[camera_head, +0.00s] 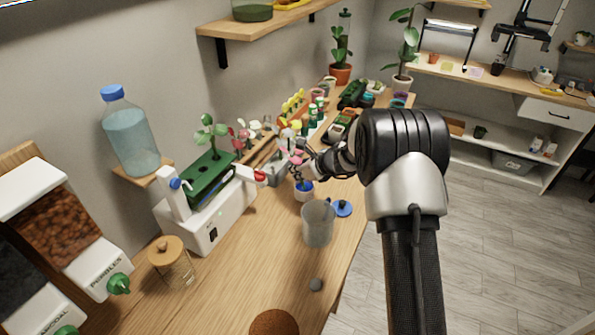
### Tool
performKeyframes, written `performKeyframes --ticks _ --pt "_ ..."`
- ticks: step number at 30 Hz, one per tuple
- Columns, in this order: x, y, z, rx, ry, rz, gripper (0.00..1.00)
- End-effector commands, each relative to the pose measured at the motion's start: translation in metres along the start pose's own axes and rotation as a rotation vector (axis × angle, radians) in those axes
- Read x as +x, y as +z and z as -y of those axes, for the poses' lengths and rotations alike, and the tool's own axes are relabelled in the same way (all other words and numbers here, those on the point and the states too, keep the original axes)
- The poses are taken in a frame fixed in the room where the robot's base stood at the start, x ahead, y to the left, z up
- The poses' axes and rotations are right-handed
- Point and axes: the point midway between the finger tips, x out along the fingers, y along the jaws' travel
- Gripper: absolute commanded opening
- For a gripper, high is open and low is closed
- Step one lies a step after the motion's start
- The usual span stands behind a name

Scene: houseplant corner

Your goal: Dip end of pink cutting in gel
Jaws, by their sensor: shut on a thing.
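The pink cutting (296,158) is upright in my gripper (301,168), its pink leaves showing just above and left of the fingers. My gripper is shut on it. A small white pot with blue inside (304,194), which looks like the gel, stands open on the bench directly below the gripper. The cutting's lower end is over or at the pot's mouth; I cannot tell whether it touches the gel. A blue lid (342,208) lies on the bench to the right of the pot.
A clear beaker (318,223) stands just in front of the pot. A white machine with a green tray (211,184) is to the left. Several bottles and plants crowd the bench behind.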

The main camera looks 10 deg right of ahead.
Motion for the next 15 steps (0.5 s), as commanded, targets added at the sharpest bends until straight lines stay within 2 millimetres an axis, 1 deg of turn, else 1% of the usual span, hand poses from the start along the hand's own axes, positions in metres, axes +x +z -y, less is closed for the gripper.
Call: performKeyframes --ticks 9,15 --pt "0.0001 -0.0014 -0.0005 0.001 0.001 -0.003 0.0" --pt "-0.0076 0.0078 0.001 0.001 0.0 -0.002 0.0"
